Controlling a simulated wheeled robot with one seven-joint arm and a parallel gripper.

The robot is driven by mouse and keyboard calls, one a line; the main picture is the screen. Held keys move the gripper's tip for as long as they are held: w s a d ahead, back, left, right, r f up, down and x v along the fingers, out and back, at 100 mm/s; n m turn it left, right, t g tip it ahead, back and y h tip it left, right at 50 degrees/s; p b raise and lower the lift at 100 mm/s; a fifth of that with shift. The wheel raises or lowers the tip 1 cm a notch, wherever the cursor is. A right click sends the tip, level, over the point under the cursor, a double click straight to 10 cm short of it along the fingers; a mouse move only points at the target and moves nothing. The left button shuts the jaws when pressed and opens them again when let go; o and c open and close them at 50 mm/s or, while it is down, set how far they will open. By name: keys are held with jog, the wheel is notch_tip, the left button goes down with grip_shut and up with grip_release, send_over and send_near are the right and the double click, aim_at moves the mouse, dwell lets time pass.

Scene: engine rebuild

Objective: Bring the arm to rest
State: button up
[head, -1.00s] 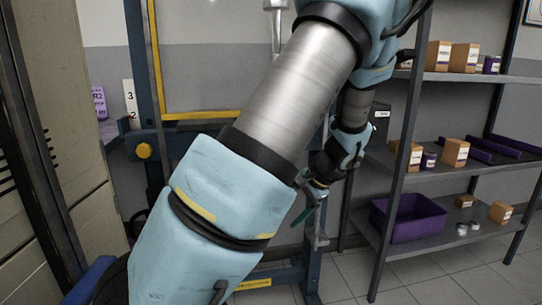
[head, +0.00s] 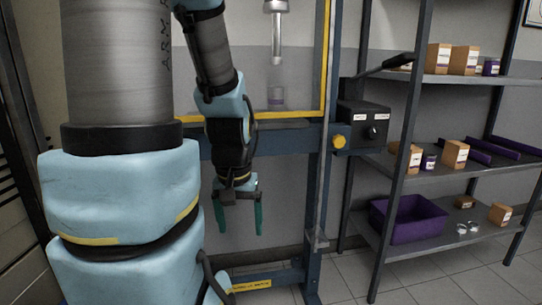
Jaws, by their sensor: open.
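My arm fills the left of the head view, with light blue joint covers and a grey metal link. My gripper (head: 243,220) hangs at the end of the arm, pointing down, left of the picture's middle. Its two green fingers are apart, with nothing between them. It hangs in front of the blue press frame (head: 285,150) and appears apart from it.
The press has yellow edging, a metal ram (head: 277,35) and a dark control box (head: 363,127) with a lever. A metal shelf (head: 430,243) on the right holds small cardboard boxes (head: 455,154) and a purple bin (head: 409,219). Tiled floor (head: 350,280) shows in front.

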notch_tip(320, 180, up, 14)
jog(key=p, duration=1.2)
jog(key=shift+f, duration=0.2)
dwell(1.6)
